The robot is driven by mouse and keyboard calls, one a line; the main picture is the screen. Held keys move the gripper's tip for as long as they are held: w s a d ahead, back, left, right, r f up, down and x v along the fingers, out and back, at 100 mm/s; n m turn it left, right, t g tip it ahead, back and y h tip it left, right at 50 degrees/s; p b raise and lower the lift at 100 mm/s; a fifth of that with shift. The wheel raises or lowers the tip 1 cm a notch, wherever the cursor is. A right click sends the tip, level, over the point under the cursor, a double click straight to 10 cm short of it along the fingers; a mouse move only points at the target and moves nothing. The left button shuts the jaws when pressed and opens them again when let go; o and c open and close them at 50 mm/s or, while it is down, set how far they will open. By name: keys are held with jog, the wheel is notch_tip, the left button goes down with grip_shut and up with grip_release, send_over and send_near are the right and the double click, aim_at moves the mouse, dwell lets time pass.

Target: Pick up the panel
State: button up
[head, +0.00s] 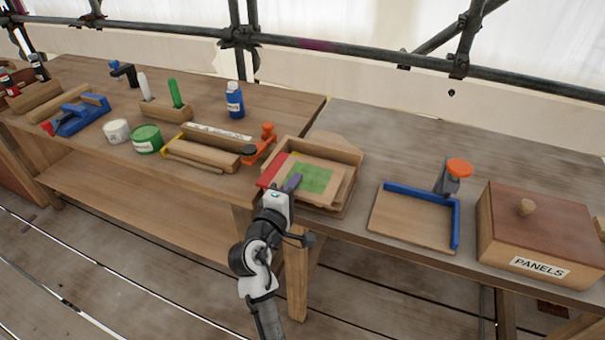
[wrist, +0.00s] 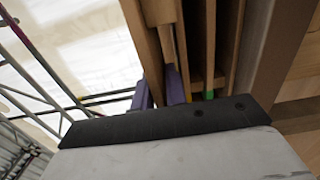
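A flat wooden panel (head: 335,184) with a green patch (head: 310,178) lies in a shallow open wooden tray (head: 325,150) in the head view. A red strip (head: 272,171) shows at its left edge. My gripper (head: 292,182) is at the tray's near left side, over the panel's near edge. In the wrist view its two purple fingertips (wrist: 160,92) stand slightly apart with wooden edges (wrist: 160,30) just beyond and between them. Whether they press on the panel cannot be told. A bit of green (wrist: 209,95) shows right of the fingers.
Right of the tray are a blue-edged board (head: 410,215) with an orange-topped clamp (head: 457,172) and a closed box labelled PANELS (head: 540,235). Scaffold pipes run behind.

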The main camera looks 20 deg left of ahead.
jog(key=shift+w, duration=1.25)
grip_shut()
notch_tip(320, 180, up, 20)
